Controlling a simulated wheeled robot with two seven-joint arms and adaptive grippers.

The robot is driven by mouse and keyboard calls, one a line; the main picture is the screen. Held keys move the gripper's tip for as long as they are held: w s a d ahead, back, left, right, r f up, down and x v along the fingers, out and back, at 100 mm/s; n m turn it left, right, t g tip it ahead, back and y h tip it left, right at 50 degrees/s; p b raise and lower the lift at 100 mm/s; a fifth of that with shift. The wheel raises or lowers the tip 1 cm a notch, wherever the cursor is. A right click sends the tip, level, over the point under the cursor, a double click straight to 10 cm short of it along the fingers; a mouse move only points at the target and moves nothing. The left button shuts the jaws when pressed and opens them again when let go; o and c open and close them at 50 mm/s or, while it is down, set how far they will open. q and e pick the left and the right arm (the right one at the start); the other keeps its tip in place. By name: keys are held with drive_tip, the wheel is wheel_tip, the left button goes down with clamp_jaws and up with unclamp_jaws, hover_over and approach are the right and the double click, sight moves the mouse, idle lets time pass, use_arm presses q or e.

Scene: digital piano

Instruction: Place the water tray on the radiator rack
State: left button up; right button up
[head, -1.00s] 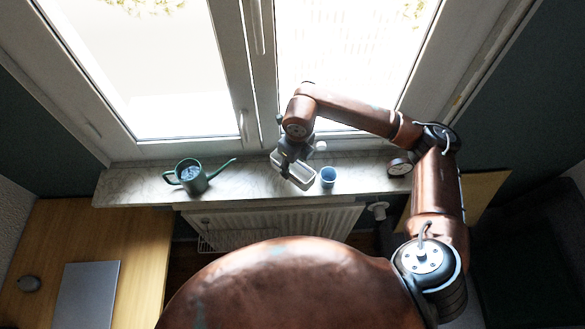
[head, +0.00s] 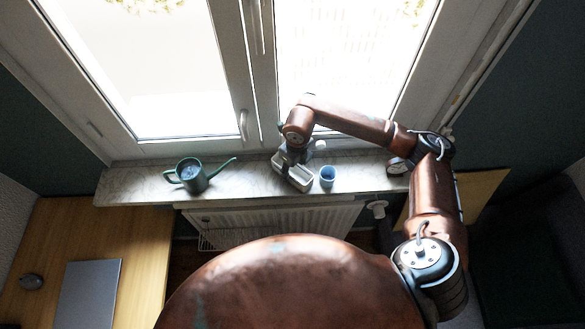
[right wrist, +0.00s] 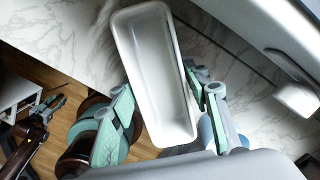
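The white oblong water tray (head: 299,181) is on the marble windowsill, and it fills the middle of the right wrist view (right wrist: 160,70). My right gripper (head: 284,158) is over it from the window side. In the right wrist view its two green-padded fingers (right wrist: 163,88) are spread, one along each long side of the tray. Whether the pads touch the tray is unclear. The wire radiator rack (head: 210,241) hangs at the left front of the white radiator below the sill. My left gripper (right wrist: 46,108) seems to show small and dark at the left of the right wrist view.
A blue cup (head: 327,176) stands close to the right of the tray. A green watering can (head: 192,176) stands to the left, with bare sill between. A small round clock-like object (head: 398,166) is at the right. A wooden desk with a laptop (head: 88,293) is at lower left.

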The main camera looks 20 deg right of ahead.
drive_tip(key=shift+o, duration=1.4)
